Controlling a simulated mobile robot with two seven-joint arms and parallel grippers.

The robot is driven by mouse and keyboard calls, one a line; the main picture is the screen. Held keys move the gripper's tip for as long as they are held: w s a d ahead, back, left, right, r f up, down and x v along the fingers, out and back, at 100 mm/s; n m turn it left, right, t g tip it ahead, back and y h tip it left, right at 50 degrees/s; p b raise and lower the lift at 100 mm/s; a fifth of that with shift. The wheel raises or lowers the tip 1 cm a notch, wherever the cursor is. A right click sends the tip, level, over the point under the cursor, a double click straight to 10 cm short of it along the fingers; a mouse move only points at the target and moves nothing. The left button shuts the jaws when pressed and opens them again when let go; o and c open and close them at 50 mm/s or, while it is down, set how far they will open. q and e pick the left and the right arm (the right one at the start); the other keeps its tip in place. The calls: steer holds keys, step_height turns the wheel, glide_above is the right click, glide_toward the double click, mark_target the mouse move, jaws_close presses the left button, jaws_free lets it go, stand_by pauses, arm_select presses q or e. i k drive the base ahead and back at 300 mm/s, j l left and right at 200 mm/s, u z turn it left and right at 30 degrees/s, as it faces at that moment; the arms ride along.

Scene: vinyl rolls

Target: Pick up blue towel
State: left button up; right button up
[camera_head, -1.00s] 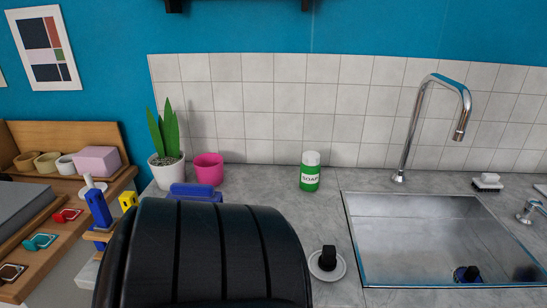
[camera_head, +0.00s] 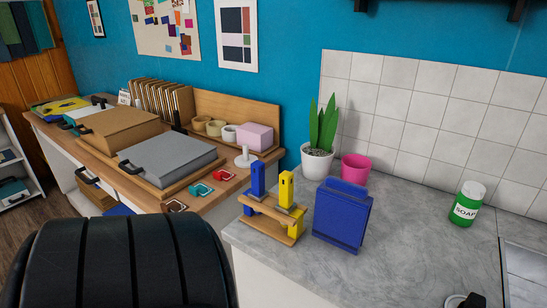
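A blue, flat, upright item (camera_head: 341,216), which looks like the folded blue towel, stands on the grey counter near its left end. Its cloth texture is too small to tell. It is just right of a wooden rack and in front of a pink pot. Neither of my grippers is in view, so I cannot tell where they are relative to it or whether they hold anything.
The wooden rack (camera_head: 271,222) holds a blue and a yellow upright piece. A potted plant (camera_head: 317,160), the pink pot (camera_head: 355,168) and a soap bottle (camera_head: 466,204) stand behind. The grey counter (camera_head: 420,255) is clear in front. A wooden workbench (camera_head: 226,188) is at left.

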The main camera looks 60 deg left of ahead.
mark_target(343, 207)
steer(key=k+j+u, duration=0.1)
steer(key=u, duration=1.3)
